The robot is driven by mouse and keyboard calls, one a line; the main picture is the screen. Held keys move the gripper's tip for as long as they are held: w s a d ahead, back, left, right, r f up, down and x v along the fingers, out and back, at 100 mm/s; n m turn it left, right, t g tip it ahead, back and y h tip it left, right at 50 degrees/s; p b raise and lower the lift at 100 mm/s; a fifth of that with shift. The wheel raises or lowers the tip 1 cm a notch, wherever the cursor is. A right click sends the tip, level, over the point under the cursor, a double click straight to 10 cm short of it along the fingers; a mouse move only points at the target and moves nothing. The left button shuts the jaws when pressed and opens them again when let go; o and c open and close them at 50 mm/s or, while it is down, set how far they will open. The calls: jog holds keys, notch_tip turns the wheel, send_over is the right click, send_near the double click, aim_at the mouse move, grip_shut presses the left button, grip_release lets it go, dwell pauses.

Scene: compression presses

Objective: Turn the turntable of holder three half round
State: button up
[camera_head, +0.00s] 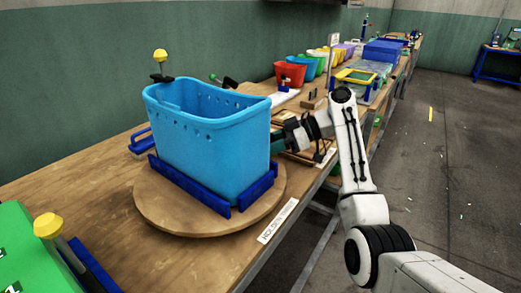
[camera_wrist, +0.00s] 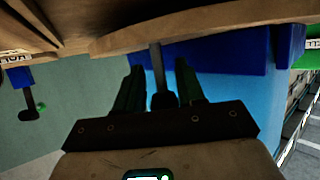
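A round wooden turntable (camera_head: 165,215) lies on the workbench in the head view. A light blue bin (camera_head: 215,145) stands upright on it between dark blue corner brackets (camera_head: 190,183). My gripper (camera_head: 283,140) is at the bin's right side, its fingertips partly hidden there. The wrist view looks upside down: the turntable's edge (camera_wrist: 200,28) is at the top, with the bin (camera_wrist: 235,95) below. A dark upright peg (camera_wrist: 158,68) with a knobbed end shows between the fingers of my gripper (camera_wrist: 158,88). The fingers stand apart, with gaps either side of the peg.
A small label (camera_head: 278,221) is on the bench's front edge; its text is hard to read. A green box (camera_head: 30,250) and a yellow-knobbed lever (camera_head: 50,226) are near left. Red (camera_head: 289,74) and other coloured bins stand farther along the bench. The floor (camera_head: 440,150) at right is open.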

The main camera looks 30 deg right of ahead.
jog(key=v, duration=0.9)
jog(key=shift+d+f, duration=0.15)
jog(key=shift+f, duration=0.2)
jog(key=shift+c, duration=0.3)
